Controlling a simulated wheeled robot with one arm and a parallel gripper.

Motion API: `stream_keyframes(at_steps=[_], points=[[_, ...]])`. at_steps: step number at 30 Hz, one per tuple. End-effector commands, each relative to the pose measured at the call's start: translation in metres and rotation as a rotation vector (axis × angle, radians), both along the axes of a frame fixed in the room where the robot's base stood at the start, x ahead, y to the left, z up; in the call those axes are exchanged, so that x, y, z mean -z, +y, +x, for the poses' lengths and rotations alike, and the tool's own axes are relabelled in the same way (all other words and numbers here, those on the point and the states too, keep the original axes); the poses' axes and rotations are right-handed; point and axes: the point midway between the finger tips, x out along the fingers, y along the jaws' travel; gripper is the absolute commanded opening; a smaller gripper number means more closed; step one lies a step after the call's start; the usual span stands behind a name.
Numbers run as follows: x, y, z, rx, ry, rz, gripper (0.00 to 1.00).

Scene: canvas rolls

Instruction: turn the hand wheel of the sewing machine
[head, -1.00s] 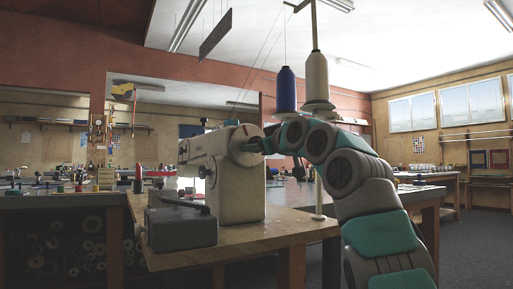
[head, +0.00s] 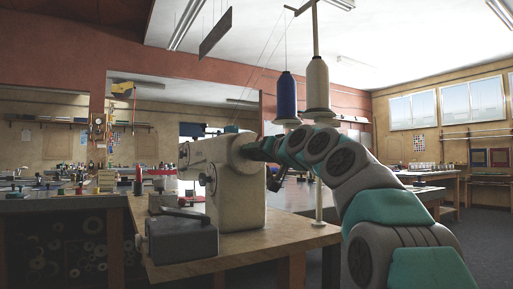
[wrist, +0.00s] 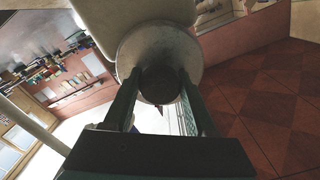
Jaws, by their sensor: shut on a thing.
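The cream sewing machine (head: 237,200) stands on a wooden table, its end with the hand wheel turned towards my arm. The round pale hand wheel (head: 241,152) is at the top of that end, partly covered by my gripper (head: 256,150). In the wrist view the hand wheel (wrist: 128,50) is a pale disc with a dark round hub between the fingers. My gripper (wrist: 160,78) is shut on the hub of the hand wheel, one finger on each side. The contact itself is hidden in the head view.
A grey box (head: 182,238) sits on the wooden table (head: 262,243) in front of the machine. A thread stand with a blue cone (head: 288,95) and a white cone (head: 317,87) rises close behind my arm. Other cluttered benches stand farther back.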

Motion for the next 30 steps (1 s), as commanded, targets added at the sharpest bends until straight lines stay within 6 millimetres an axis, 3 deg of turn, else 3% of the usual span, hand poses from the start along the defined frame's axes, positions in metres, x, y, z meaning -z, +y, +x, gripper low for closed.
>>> stream_keyframes(at_steps=[18,30], points=[[-0.0055,0.0010,-0.0002,0.000,0.327,0.484,0.02],[-0.0032,-0.0005,0.0000,0.001,0.482,0.717,0.02]])
